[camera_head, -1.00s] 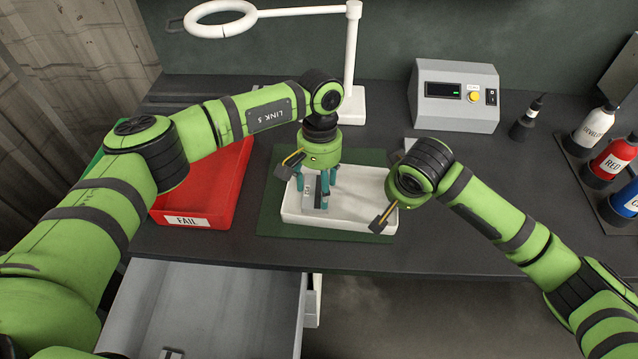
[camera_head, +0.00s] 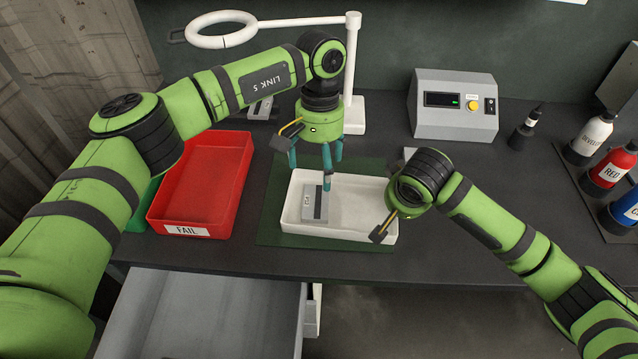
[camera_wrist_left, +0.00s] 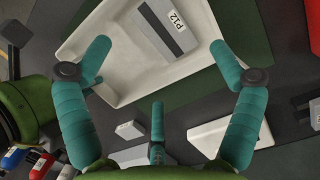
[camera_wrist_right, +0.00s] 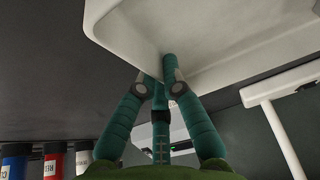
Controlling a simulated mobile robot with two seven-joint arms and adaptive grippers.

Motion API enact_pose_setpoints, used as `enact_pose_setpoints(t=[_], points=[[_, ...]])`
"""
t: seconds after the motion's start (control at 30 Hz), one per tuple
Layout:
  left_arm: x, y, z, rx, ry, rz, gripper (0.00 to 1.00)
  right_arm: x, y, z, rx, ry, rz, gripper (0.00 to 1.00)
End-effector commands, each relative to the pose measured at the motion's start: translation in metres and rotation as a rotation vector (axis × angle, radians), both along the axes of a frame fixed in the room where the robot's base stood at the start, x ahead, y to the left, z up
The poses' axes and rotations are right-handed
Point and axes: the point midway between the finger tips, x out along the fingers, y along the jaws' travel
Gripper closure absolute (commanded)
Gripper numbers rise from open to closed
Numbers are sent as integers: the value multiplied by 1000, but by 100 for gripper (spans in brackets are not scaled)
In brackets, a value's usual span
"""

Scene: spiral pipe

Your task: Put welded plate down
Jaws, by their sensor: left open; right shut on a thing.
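The welded plate (camera_head: 314,203), grey with a dark weld band and a label, lies flat in the left part of the white tray (camera_head: 362,226). In the left wrist view the plate (camera_wrist_left: 163,28) shows the label P12. My left gripper (camera_head: 318,172) is above the plate, pointing down, open and apart from it. In the left wrist view its teal fingers (camera_wrist_left: 157,85) are spread with nothing between them. My right gripper (camera_wrist_right: 162,75) is shut on the tray's rim at its right side, as the right wrist view shows; in the head view the wrist hides its fingers.
The tray stands on a green mat (camera_head: 270,225). A red FAIL bin (camera_head: 203,190) is to the left. A grey control box (camera_head: 455,105) and several bottles (camera_head: 610,165) are to the right. A white ring lamp (camera_head: 353,80) stands behind. An open drawer (camera_head: 215,310) is below the front edge.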

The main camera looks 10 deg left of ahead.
Motion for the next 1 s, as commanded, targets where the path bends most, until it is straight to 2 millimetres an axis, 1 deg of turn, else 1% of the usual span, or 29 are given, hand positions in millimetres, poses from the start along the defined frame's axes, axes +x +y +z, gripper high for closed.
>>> enact_pose_setpoints(t=[0.03,0.2,0.33,0.57,0.67,1.0], points=[[2,0,10,-1,-3,0,7,0,0,1,1,-2,0,100],[6,0,32,-1,-1,-1,7,0,0,1,1,-2,0,100],[6,1,39,-1,1,0,7,1,0,1,1,-2,0,100],[6,0,39,-1,1,0,7,0,0,1,1,-2,0,100],[6,0,39,-1,1,-1,7,0,0,1,1,-2,0,64],[6,0,39,-1,1,-1,7,0,0,0,0,1,0,64]])
